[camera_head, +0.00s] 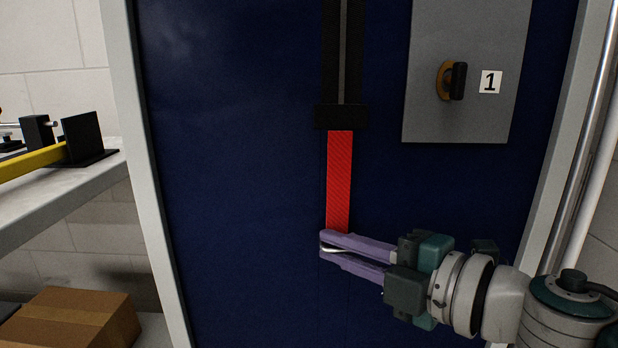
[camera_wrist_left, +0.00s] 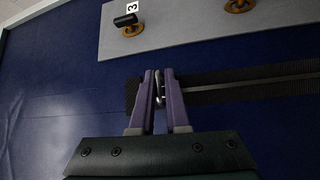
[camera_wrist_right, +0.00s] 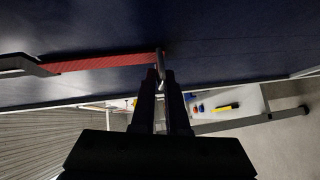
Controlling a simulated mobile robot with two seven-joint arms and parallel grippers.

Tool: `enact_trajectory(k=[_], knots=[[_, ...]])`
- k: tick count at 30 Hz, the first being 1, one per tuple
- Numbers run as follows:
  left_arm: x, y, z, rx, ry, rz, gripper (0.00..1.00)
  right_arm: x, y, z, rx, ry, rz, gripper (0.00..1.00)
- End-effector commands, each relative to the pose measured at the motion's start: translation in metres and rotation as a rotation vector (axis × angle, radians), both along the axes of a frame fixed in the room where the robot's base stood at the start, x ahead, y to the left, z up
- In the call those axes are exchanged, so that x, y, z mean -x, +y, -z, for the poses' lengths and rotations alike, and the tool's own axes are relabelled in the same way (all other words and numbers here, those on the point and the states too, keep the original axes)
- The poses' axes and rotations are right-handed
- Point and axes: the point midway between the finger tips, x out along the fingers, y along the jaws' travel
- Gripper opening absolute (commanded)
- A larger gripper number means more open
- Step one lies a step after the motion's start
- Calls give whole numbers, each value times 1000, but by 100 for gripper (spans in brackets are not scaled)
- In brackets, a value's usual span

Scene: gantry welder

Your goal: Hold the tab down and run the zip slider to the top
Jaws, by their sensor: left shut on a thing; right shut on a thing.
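The red tab (camera_head: 339,180) hangs straight down the dark blue panel from a black block (camera_head: 341,117) at the foot of the black zip (camera_head: 343,50). My right gripper (camera_head: 322,245) is shut on the tab's lower end, at a metal piece. The red tab (camera_wrist_right: 105,63) also runs leftward from the right gripper (camera_wrist_right: 163,72) in the right wrist view. My left gripper (camera_wrist_left: 159,78) is outside the head view. In its wrist view it is shut on the metal zip slider (camera_wrist_left: 158,88). The black zip tape (camera_wrist_left: 240,88) runs rightward from it; a short end shows to its left.
A grey plate (camera_head: 460,115) with a knob (camera_head: 457,81) and label 1 is right of the zip. In the left wrist view another knob (camera_wrist_left: 127,23), labelled 3, is close by. A shelf (camera_head: 60,185) and cardboard box (camera_head: 75,320) stand left of the panel.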

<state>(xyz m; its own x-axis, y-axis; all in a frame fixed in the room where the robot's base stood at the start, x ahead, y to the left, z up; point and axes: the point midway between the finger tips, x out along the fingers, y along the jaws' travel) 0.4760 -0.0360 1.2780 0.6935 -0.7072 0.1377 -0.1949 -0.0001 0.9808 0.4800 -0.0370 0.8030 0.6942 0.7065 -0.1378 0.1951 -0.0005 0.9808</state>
Motion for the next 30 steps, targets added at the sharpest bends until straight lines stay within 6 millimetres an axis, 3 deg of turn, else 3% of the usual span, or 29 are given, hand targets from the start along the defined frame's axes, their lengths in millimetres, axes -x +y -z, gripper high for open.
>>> enact_trajectory(k=[7,17,18,30], knots=[[0,-1,-19,2,-2,2,0,2,2,3,3,4,-8,0],[1,-1,-23,3,-3,2,0,3,2,3,2,5,-9,0],[1,-1,-23,3,-4,2,16,3,2,3,2,5,-9,0],[0,0,-22,1,-1,0,61,2,1,2,3,3,-6,0]])
